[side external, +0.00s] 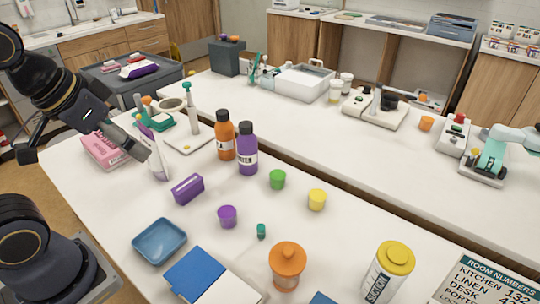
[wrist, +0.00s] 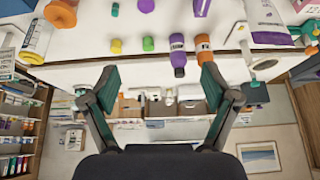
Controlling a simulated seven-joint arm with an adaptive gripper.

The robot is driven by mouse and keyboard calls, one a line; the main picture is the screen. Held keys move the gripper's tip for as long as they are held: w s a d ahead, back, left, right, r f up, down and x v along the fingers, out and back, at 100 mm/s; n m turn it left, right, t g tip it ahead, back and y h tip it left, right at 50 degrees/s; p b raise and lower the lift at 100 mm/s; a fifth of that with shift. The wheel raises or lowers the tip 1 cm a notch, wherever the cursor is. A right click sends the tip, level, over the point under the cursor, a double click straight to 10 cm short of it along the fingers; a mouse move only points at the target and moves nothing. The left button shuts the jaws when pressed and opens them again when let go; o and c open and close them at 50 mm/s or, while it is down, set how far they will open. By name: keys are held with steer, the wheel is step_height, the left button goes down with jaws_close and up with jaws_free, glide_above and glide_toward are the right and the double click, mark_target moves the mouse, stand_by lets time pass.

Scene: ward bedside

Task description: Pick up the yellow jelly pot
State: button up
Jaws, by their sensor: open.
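The yellow jelly pot (side external: 317,199) is a small upright cup on the white table, right of the green pot (side external: 278,179). A purple pot (side external: 227,216) stands to its left. In the wrist view the yellow pot (wrist: 116,46) shows near the table edge, beside the green pot (wrist: 148,44). My gripper (side external: 88,148) is at the far left in the side view, well apart from the yellow pot, near a white tube (side external: 157,162) and a pink box (side external: 103,150). In the wrist view my gripper (wrist: 158,80) has its fingers wide apart with nothing between them.
Orange (side external: 225,138) and purple (side external: 247,152) bottles stand behind the pots. A purple box (side external: 187,189), blue tray (side external: 160,241), small teal item (side external: 261,231), orange-capped jar (side external: 287,268) and yellow-lidded tub (side external: 388,272) lie around. Bare table surrounds the yellow pot.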

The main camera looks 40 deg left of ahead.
steer(key=w+r+m+t, duration=0.1)
steer(key=w+r+m, duration=0.1)
steer(key=w+r, duration=0.2)
steer(key=m+g+h, duration=0.3)
steer(key=m+g, duration=0.1)
steer(key=m, duration=0.3)
glide_above(318, 192)
steer(key=s+a, duration=0.2)
steer(key=f, duration=2.8)
steer(key=shift+d, duration=0.25)
steer(key=x, duration=0.6)
steer(key=shift+w, duration=0.3)
steer(key=c, duration=1.1)
steer(key=shift+t, duration=0.3)
steer(key=shift+c, duration=0.6)
